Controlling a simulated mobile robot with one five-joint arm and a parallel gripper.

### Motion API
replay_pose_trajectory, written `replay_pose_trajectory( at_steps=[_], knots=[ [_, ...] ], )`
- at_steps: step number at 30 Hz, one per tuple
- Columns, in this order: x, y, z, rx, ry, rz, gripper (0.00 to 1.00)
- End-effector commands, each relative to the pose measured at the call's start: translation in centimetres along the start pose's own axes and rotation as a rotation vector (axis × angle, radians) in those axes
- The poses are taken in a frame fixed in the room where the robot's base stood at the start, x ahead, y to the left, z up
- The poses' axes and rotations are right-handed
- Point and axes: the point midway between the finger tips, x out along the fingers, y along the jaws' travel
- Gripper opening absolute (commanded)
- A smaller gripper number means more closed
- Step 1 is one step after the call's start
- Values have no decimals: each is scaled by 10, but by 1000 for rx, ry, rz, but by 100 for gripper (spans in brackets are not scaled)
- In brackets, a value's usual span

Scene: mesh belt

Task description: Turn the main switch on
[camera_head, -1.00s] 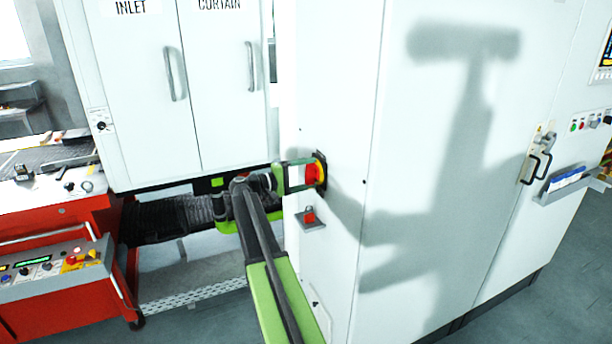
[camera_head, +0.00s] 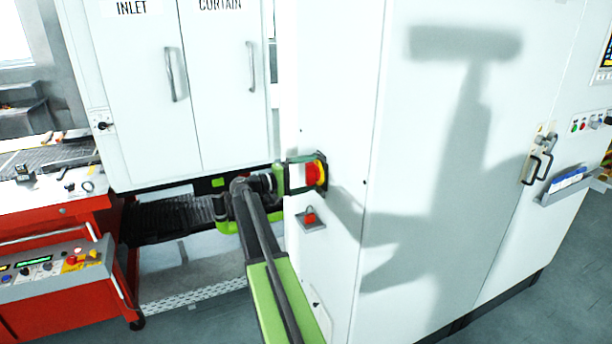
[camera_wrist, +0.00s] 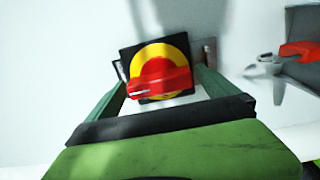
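The main switch (camera_head: 322,170) is a red rotary handle on a yellow disc and black plate, on the side face of the white cabinet. In the wrist view its red handle (camera_wrist: 160,82) lies nearly level in the picture, and the black plate looks slightly tilted. My gripper (camera_head: 304,174) reaches the switch from the left. In the wrist view my gripper (camera_wrist: 160,85) has its two fingers wide apart, one near each end of the handle. Whether the fingertips touch the handle cannot be told.
A small bracket with a red item (camera_head: 309,215) sits just below the switch; it also shows in the wrist view (camera_wrist: 300,50). White INLET and CURTAIN doors (camera_head: 150,90) stand left. A red cart with a control panel (camera_head: 55,262) is lower left. Open floor lies right.

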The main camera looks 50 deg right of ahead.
Motion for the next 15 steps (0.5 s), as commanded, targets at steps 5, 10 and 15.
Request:
replay_pose_trajectory(
  at_steps=[5,10,15],
  knots=[
    [0,0,0,0,-1,-1,98],
    [-17,-1,0,-1,0,-2,98],
    [-62,-1,-2,-1,3,-1,98]
  ],
)
